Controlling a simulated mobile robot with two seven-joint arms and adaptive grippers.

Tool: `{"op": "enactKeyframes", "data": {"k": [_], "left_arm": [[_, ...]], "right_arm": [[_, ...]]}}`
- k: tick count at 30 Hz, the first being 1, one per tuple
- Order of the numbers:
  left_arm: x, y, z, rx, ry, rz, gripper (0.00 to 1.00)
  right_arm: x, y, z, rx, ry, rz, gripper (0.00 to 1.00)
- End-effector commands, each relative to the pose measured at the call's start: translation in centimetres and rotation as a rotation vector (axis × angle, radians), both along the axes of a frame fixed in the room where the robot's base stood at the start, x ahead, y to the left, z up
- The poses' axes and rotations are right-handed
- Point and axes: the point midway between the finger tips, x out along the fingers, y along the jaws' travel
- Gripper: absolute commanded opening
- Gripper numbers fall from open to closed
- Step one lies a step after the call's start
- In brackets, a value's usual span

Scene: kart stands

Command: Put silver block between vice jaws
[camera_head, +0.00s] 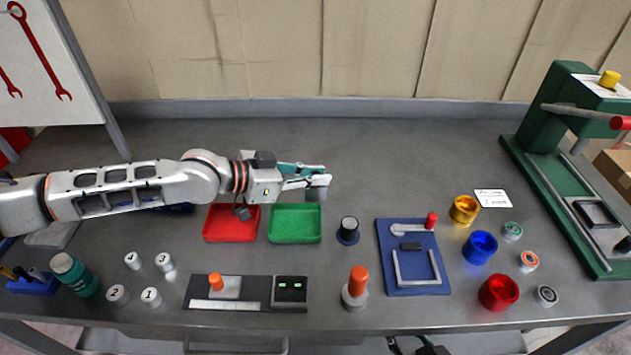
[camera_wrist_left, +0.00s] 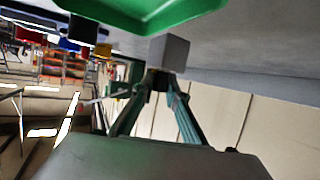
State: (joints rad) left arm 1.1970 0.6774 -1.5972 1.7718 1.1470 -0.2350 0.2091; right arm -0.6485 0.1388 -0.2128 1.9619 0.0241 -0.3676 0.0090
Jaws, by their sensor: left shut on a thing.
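My left gripper (camera_head: 318,180) reaches in from the left over the bench, above and just right of the green tray. It is shut on a small silver block (camera_head: 316,194), which hangs at the fingertips above the bench. The block also shows as a grey cube (camera_wrist_left: 170,52) at the fingertips in the left wrist view. A blue fixture plate (camera_head: 418,283) with a red-handled lever, a dark block and a grey bracket lies to the right. I cannot tell whether it is the vice. Part of my right gripper (camera_head: 418,346) shows at the bottom edge, cut off.
A red tray (camera_head: 230,238) and green tray (camera_head: 295,239) lie below the arm. A black knob (camera_head: 348,230) and orange-handled piece (camera_head: 356,287) stand between trays and fixture. Coloured cups, including a blue one (camera_head: 480,247), stand right, beside a green press (camera_head: 556,190). The back bench is clear.

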Motion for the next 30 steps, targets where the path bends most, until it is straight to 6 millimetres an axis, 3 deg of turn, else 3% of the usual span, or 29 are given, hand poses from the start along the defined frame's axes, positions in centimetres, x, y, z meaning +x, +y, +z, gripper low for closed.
{"op": "enactKeyframes", "data": {"k": [12, 18, 24, 30], "left_arm": [[0.1, 0.0, 11.2, -0.004, -0.009, 0.000, 0.00], [0.1, 0.0, 15.3, -0.003, -0.008, 0.000, 0.00], [0.1, 0.0, 17.5, -0.002, -0.005, 0.000, 0.00], [0.0, 0.0, 18.0, -0.003, -0.004, 0.000, 0.00]], "right_arm": [[0.0, 0.0, 0.7, 0.000, -0.001, -0.001, 0.31], [0.1, 0.0, 1.0, -0.001, -0.001, 0.000, 0.31], [0.1, 0.0, 1.1, -0.001, -0.001, 0.000, 0.31], [0.1, 0.0, 1.1, -0.001, -0.001, 0.000, 0.31]]}}
